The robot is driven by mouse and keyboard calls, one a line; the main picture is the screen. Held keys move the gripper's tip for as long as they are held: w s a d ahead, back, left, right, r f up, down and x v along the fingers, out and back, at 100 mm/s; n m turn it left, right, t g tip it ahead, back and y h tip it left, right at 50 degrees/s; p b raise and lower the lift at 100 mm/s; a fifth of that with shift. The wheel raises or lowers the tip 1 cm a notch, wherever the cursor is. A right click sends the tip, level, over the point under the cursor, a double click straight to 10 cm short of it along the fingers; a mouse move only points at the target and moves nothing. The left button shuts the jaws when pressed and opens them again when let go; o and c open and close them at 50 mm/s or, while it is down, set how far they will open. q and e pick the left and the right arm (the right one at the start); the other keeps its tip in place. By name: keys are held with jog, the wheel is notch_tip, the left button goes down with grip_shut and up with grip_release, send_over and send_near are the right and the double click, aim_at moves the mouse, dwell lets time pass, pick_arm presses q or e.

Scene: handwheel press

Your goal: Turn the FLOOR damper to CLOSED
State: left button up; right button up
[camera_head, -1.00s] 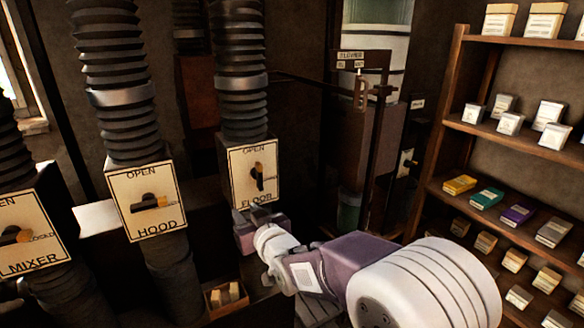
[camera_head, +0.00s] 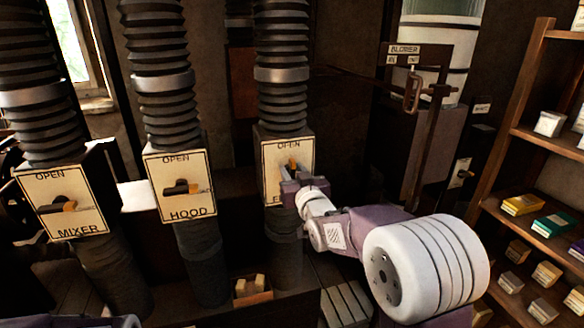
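The FLOOR damper plate (camera_head: 270,158) is cream, on the dark box of the right-hand duct. OPEN shows at its top; the FLOOR lettering is mostly hidden. Its lever (camera_head: 292,163) shows an orange part above my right gripper (camera_head: 291,182). The gripper is in front of the plate's lower right, at the lever or just before it. I cannot tell whether it touches the lever or how its fingers stand. Most of the lever is hidden, so its exact angle is unclear. My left gripper is out of view.
The HOOD damper (camera_head: 170,205) and MIXER damper (camera_head: 90,218) are to the left, their levers pointing sideways. A BLOWER sign (camera_head: 405,49) and metal handle (camera_head: 412,92) are at right. A shelf (camera_head: 540,100) with boxes stands far right. A small crate (camera_head: 253,298) lies below.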

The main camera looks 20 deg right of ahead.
jog(key=shift+w, duration=0.25)
jog(key=shift+d, duration=0.15)
grip_shut()
